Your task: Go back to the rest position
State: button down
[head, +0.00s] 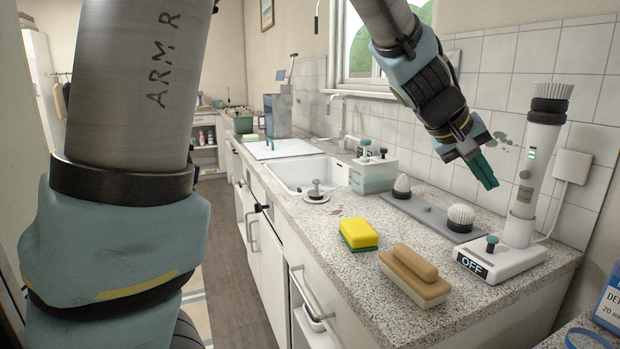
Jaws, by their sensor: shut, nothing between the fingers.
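My gripper (483,170) is at the upper right, in the air above the grey strip on the counter. Its teal fingers point down and are shut together with nothing between them. The arm reaches to it from the top of the picture. A grey strip (413,210) with round brush heads lies on the counter below it, apart from the fingers. A large link of my own arm fills the left side and hides what is behind it.
The counter (330,235) holds a yellow sponge (359,231), a wooden brush (415,268), a soap box (372,173) and a sink (312,172). An upright electric brush (531,165) stands on its base right of my gripper. The floor (231,245) left of the counter is clear.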

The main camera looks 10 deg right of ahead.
jog(key=w+a+f+y, duration=0.1)
jog(key=w+a+f, duration=0.2)
jog(key=a, duration=0.4)
jog(key=w+a+f+n+t+y, duration=0.1)
jog(key=w+a+f+y, duration=0.1)
jog(key=a, duration=0.6)
jog(key=w+a+f+n+y, duration=0.1)
jog(key=w+a+f, duration=0.2)
jog(key=a, duration=0.5)
jog(key=shift+w+a+f+t+y+p, duration=0.15)
jog(key=shift+w+f+t+p, duration=0.05)
jog(key=shift+f, duration=0.2)
jog(key=shift+w+a+f+t+y+p, duration=0.1)
jog(key=shift+w+f+t+y+p, duration=0.1)
jog(key=shift+f, duration=0.15)
jog(key=s+a+f+n+y, duration=0.1)
jog(key=s+a+f+y, duration=0.1)
jog(key=a, duration=0.9)
jog(key=s+a+f+y, duration=0.2)
jog(key=s+a+f, duration=0.1)
jog(key=a, duration=0.7)
jog(key=shift+a+f+n+g, duration=0.35)
jog(key=shift+f+n+g, duration=0.05)
jog(key=shift+f, duration=0.25)
